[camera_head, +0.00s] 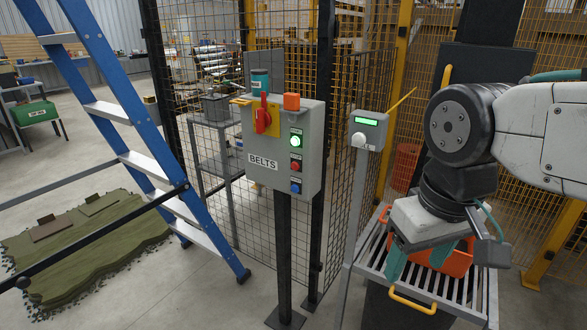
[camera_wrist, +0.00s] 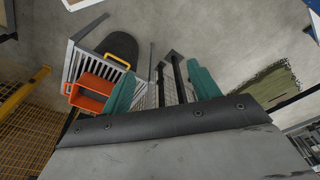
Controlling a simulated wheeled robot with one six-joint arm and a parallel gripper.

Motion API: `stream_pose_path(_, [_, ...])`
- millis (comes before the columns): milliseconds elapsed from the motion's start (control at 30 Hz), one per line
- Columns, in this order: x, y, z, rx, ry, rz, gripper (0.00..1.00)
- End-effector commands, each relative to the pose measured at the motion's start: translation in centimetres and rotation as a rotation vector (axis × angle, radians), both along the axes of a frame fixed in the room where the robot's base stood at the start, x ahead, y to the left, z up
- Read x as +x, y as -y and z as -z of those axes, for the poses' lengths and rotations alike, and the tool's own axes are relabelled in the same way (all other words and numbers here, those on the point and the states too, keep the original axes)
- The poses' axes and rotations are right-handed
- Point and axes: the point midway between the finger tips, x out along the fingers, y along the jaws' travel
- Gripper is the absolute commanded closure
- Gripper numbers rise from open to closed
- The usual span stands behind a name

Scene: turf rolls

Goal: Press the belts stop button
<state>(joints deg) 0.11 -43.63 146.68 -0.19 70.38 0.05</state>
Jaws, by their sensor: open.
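A grey control box (camera_head: 262,165) labelled BELTS stands on a dark post in the middle of the head view. On its right face are a lit green button (camera_head: 296,141), a red button (camera_head: 295,167) below it, and a blue button (camera_head: 295,187) at the bottom. The labels beside the buttons are too small to read. A red rotary switch (camera_head: 263,118) sits on a yellow plate on the box. My gripper (camera_head: 418,264) is open, with teal fingers pointing down, right of the box and apart from it. The fingers also show in the wrist view (camera_wrist: 164,88).
A slatted stand (camera_head: 366,268) and orange crate (camera_head: 455,262) are by my gripper. A smaller grey box (camera_head: 370,130) with a green display stands between the control box and my arm. A blue ladder (camera_head: 130,115) and mesh fencing (camera_head: 350,200) flank the box.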

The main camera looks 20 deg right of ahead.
Motion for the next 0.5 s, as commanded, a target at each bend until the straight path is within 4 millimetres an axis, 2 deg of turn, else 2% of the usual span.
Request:
stream_pose_path(33, [0.00, 0.00, 0.00, 0.000, 0.000, 0.000, 0.54])
stream_pose_path(200, [0.00, 0.00, 0.00, 0.000, 0.000, 0.000, 1.00])
stream_pose_path(500, [0.00, 0.00, 0.00, 0.000, 0.000, 0.000, 1.00])
